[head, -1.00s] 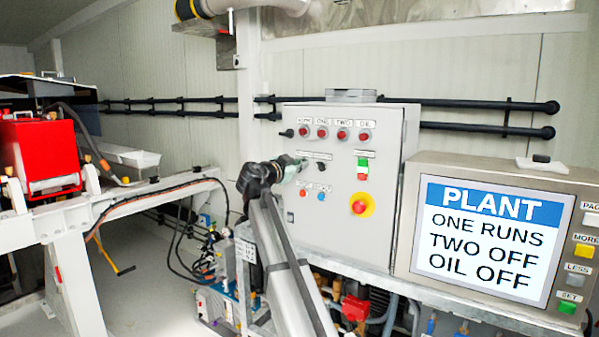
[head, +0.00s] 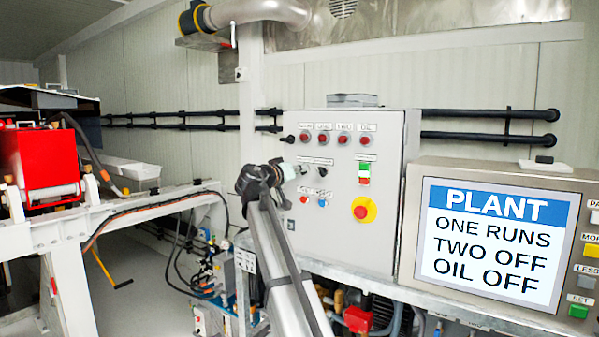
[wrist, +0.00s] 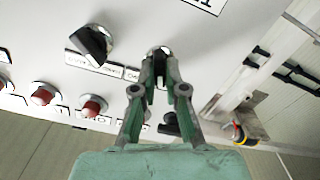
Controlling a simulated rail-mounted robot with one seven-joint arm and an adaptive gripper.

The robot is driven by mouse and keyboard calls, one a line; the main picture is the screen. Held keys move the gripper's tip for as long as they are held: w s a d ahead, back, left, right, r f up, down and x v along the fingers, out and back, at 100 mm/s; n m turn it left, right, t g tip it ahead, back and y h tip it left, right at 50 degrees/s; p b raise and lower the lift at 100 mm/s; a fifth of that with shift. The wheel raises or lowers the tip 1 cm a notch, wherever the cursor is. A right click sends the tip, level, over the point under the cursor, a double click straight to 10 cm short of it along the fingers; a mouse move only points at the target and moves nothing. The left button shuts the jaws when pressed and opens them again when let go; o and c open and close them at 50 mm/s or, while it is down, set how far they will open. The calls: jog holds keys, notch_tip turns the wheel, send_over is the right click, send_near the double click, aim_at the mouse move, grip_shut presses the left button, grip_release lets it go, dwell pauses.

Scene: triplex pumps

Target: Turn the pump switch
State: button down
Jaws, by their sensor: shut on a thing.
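The grey control cabinet (head: 345,235) carries several red lamps, switches and buttons. My gripper (head: 301,170) reaches its front face at the left, below the lamp row. In the wrist view my gripper's fingers (wrist: 160,58) are shut on a switch with a round metallic base (wrist: 158,49); the fingers hide most of its knob, so its angle cannot be told. Beside it, apart from the fingers, is a second black switch knob (wrist: 93,43), turned at a slant. The display (head: 492,240) reads PLANT, ONE RUNS, TWO OFF, OIL OFF.
A red and yellow stop button (head: 363,209) and green and red push buttons (head: 364,173) sit right of my gripper. Red lamps (wrist: 93,107) are close by in the wrist view. A white frame with a red box (head: 40,160) stands at left.

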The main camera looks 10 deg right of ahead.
jog(key=shift+n+p, duration=0.35)
jog(key=shift+n, duration=1.85)
jog(key=c, duration=1.2)
grip_release()
jog(key=shift+a, duration=0.1)
jog(key=v, duration=1.2)
